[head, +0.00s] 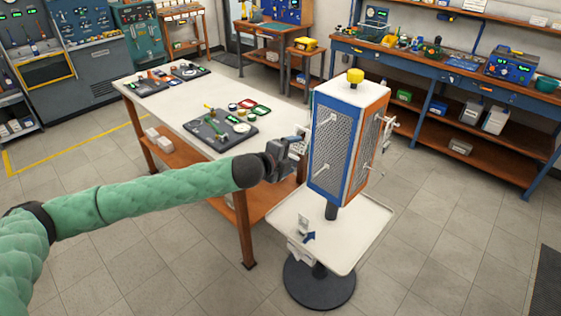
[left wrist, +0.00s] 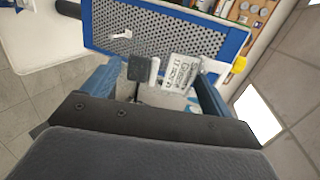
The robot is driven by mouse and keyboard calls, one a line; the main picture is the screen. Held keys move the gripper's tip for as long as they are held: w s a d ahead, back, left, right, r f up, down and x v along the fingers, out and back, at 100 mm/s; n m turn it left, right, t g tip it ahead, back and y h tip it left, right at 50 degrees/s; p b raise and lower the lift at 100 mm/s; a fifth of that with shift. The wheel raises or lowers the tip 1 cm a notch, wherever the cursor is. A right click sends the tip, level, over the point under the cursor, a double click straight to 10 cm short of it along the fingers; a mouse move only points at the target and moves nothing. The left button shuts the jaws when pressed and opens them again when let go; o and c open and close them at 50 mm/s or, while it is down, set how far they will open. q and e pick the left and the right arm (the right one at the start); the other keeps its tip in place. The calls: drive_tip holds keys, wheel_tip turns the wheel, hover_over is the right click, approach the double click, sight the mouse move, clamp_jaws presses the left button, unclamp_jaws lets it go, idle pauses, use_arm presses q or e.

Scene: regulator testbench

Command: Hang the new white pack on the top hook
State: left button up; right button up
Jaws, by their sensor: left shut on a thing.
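My left gripper (head: 296,147) is beside the left edge of the hook stand (head: 333,150). It is shut on a white pack with dark print (left wrist: 182,70), which shows between the blue fingers in the left wrist view; a dark block (left wrist: 138,67) and a pale cylinder lie beside it. In the head view the pack is mostly hidden by the gripper. The stand's blue-framed mesh face has an upper hook (head: 327,119) and a lower hook (head: 320,168). One hook (left wrist: 121,36) shows bare in the left wrist view. My right gripper is not in view.
Below the stand is a white tray (head: 350,240) with small pale items and a blue arrow mark. A yellow knob (head: 355,76) tops the stand. The white worktable (head: 180,105) with tool mats is behind my arm. Open floor lies to the right.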

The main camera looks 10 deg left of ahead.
use_arm(q)
drive_tip(key=shift+s+d+m+h, duration=0.15)
drive_tip(key=shift+d+m+h, duration=0.25)
drive_tip(key=shift+h, duration=0.2)
drive_tip(key=shift+a+r+h, duration=0.1)
drive_tip(key=shift+a+h, duration=0.05)
drive_tip(key=shift+h, duration=0.15)
drive_tip(key=shift+t, duration=0.3)
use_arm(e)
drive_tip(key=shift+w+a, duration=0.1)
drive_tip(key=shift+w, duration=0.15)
